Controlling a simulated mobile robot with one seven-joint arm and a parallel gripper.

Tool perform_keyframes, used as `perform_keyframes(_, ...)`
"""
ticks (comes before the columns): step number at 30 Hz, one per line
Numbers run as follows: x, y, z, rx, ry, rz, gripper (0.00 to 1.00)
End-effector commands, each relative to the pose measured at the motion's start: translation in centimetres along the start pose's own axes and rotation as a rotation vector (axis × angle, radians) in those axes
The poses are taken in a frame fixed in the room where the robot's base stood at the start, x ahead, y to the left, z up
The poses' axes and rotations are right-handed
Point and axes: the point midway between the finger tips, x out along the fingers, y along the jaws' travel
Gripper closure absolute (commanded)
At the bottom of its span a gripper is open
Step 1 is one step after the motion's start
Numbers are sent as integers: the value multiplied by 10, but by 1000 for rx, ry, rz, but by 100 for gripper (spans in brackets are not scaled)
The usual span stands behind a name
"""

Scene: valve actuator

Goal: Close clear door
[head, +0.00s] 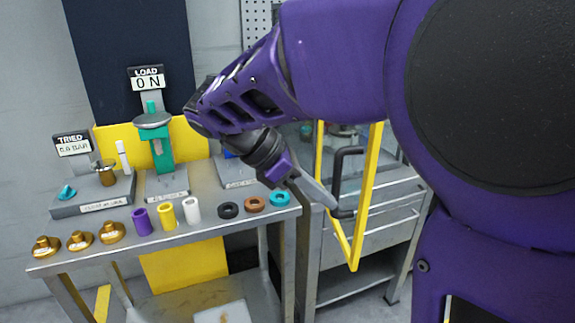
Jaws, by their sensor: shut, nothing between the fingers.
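The clear door (372,165) has a yellow frame and a dark bar handle (338,180). It stands swung out from the steel cabinet at the centre right, with its lower corner hanging in front of the drawers. My purple arm crosses in front of its upper part and hides the top and hinge side. My gripper (334,207) is shut and empty. Its tip is at the lower end of the handle, near the door's left edge; I cannot tell whether it touches.
A steel table (170,244) stands at the left with brass fittings (81,240), coloured sleeves (166,216), rings (254,204) and a green press (163,150). The steel cabinet (385,235) is behind the door.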

Motion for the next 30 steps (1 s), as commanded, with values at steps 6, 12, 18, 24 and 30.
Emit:
perform_keyframes(6,29,-1,17,3,2,0,100)
perform_keyframes(12,38,0,27,0,1,1,100)
perform_keyframes(18,38,0,28,-1,1,1,100)
perform_keyframes(24,38,0,28,-1,1,1,100)
perform_keyframes(30,41,2,33,-9,1,7,100)
